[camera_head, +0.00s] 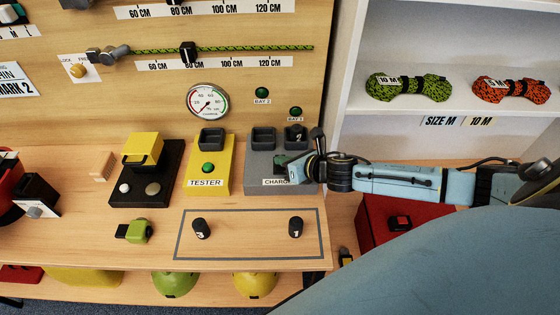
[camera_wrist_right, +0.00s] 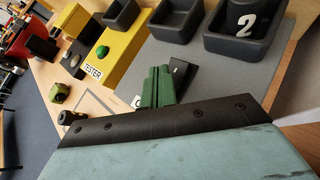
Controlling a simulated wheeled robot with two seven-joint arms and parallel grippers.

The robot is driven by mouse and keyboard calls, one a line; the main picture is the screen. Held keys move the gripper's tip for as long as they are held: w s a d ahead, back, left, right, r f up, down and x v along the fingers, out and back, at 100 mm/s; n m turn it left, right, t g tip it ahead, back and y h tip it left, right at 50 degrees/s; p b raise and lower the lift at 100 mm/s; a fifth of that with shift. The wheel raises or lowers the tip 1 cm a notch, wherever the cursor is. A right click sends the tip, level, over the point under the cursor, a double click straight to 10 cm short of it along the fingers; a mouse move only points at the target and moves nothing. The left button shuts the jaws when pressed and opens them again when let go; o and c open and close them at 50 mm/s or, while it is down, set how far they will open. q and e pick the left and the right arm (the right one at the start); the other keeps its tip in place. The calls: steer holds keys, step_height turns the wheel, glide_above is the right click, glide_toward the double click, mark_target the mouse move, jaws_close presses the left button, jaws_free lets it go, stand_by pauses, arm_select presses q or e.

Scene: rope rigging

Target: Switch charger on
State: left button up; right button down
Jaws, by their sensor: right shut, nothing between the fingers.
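The charger (camera_head: 256,172) is a grey box at the back right of the bench, with two black bays on top. The left bay (camera_head: 263,136) looks empty; a black battery marked 2 (camera_head: 297,131) sits in the right one. My right gripper (camera_head: 285,172) is over the charger's front face and covers part of its label. In the right wrist view its green fingers (camera_wrist_right: 157,88) are shut and empty, close beside a small black switch (camera_wrist_right: 179,73) on the grey face. I cannot tell whether they touch it, or the switch's position. My left gripper is not in view.
The yellow tester (camera_head: 209,175) stands just left of the charger. Two black batteries stand inside an outlined rectangle at the front, marked 3 (camera_head: 200,229) and 1 (camera_head: 295,228). A pressure-style gauge (camera_head: 208,100) and two green bay lamps are on the back board. Shelves with rope stand right.

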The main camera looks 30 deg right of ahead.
steer(key=shift+f, duration=0.15)
stand_by(0.4)
steer(key=shift+w+d+f, duration=0.1)
steer(key=shift+w+f, duration=0.1)
steer(key=shift+f, duration=0.05)
steer(key=shift+f+b, duration=0.3)
stand_by(0.6)
steer(key=shift+s+r+p, duration=0.25)
steer(key=shift+r+p, duration=0.4)
steer(key=shift+p, duration=0.15)
steer(key=shift+r, duration=0.1)
steer(key=r+p, duration=0.1)
steer(key=s+a+r+p, duration=0.1)
steer(key=r+p, duration=0.1)
steer(key=s+r+p, duration=0.1)
steer(key=p, duration=0.1)
steer(key=shift+a+r, duration=0.2)
steer(key=shift+a, duration=0.1)
steer(key=shift+f, duration=0.1)
